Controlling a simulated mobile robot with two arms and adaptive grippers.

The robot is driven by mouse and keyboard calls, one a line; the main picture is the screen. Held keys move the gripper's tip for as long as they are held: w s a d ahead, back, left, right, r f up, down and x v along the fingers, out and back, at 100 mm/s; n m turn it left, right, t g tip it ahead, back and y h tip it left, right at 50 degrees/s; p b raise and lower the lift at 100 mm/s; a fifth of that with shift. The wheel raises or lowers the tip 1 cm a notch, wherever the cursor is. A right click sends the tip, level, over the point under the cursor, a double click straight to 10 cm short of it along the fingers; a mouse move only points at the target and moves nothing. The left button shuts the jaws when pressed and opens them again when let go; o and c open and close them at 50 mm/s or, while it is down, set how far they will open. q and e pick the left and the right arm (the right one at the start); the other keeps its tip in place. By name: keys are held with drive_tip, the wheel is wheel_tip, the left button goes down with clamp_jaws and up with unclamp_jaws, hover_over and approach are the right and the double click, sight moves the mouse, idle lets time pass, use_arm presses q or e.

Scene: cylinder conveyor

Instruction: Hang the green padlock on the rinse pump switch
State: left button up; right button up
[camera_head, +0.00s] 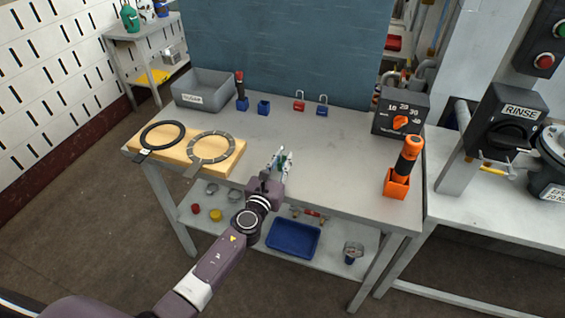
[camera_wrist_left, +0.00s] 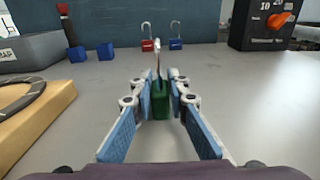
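The green padlock (camera_wrist_left: 162,104) is held between the two blue-padded fingers of my left gripper (camera_wrist_left: 162,92), its metal shackle (camera_wrist_left: 158,58) pointing up. In the head view my left gripper (camera_head: 280,160) is above the front of the grey workbench, and its fingers mostly hide the padlock. The rinse pump switch (camera_head: 505,125), a black box with a dark knob and a RINSE label, is mounted at the far right, well away from the gripper. My right gripper is not in view.
A red padlock (camera_head: 299,103) and a blue padlock (camera_head: 322,107) stand at the bench's back. A dial timer (camera_head: 401,112) and an orange flashlight in a holder (camera_head: 404,165) stand at its right. A grey bin (camera_head: 204,103) and wooden board (camera_head: 225,165) are left. The bench's middle is clear.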

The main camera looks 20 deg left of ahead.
use_arm(q)
clamp_jaws()
drive_tip(key=shift+r, duration=0.1)
drive_tip(key=shift+r+p, duration=0.5)
drive_tip(key=shift+p, duration=0.05)
wheel_tip(320, 180, up, 12)
drive_tip(key=p, duration=0.9)
drive_tip(key=shift+f, duration=0.2)
wheel_tip(320, 180, up, 7)
drive_tip(key=p, duration=0.2)
drive_tip(key=shift+p, duration=0.3)
drive_tip(key=shift+r, duration=0.1)
